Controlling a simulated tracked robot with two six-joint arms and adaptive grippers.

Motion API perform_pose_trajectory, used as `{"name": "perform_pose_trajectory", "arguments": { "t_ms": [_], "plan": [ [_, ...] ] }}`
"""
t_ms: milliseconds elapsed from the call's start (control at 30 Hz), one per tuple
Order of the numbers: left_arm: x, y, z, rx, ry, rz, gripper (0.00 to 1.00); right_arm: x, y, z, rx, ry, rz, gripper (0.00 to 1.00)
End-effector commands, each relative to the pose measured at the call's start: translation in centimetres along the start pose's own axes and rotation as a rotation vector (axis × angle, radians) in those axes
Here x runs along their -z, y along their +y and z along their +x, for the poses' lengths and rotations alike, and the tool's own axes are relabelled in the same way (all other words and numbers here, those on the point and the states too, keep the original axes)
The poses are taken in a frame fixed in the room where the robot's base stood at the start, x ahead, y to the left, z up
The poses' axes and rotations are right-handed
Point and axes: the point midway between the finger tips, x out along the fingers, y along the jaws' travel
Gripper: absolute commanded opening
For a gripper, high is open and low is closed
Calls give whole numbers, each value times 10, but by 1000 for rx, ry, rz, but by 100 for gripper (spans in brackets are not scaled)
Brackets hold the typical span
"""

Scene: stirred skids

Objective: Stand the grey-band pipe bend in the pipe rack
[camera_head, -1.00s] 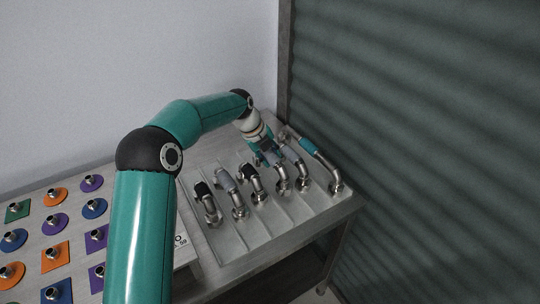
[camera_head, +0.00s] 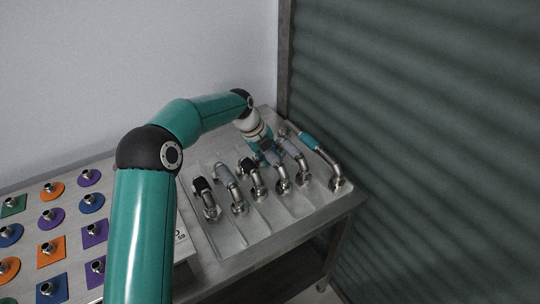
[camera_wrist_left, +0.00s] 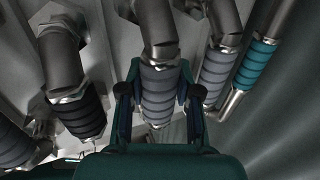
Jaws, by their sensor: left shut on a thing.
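My left gripper (camera_head: 267,150) is low over the ribbed metal tray (camera_head: 228,243). In the left wrist view its fingers (camera_wrist_left: 160,100) are shut on a grey-band pipe bend (camera_wrist_left: 158,85), one on each side of the ribbed band. In the head view the arm partly covers this bend; its metal elbow (camera_head: 282,182) shows near the tray floor. I cannot tell whether it touches the tray. Another grey-band bend (camera_head: 291,147) is close to its right, and a third (camera_head: 224,172) is farther left. My right gripper is not in view.
A teal-band bend (camera_head: 308,141) is at the tray's right end. Black-band bends (camera_head: 246,165) (camera_head: 201,184) are to the left of the held one. Several coloured plates with metal fittings, such as an orange one (camera_head: 51,253), cover the table at left. A dark corrugated wall (camera_head: 430,130) stands at right.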

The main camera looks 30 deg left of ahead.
Motion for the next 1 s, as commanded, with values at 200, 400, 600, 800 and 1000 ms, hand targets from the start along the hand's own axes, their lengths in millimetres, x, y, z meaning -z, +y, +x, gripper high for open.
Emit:
{"name": "perform_pose_trajectory", "arguments": {
  "t_ms": [200, 400, 600, 800, 1000],
  "plan": [
    [0, 1, 2, 2, -2, 0, 0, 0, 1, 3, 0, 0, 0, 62],
    [0, 0, 2, 2, -1, 0, 62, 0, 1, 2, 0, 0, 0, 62],
    [0, 1, 2, 1, -1, 0, 62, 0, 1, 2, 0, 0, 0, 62],
    [0, 1, -3, 0, -1, 0, 62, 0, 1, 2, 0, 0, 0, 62],
    [-1, 0, -31, 3, -3, 0, 62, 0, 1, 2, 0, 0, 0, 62]
  ]
}}
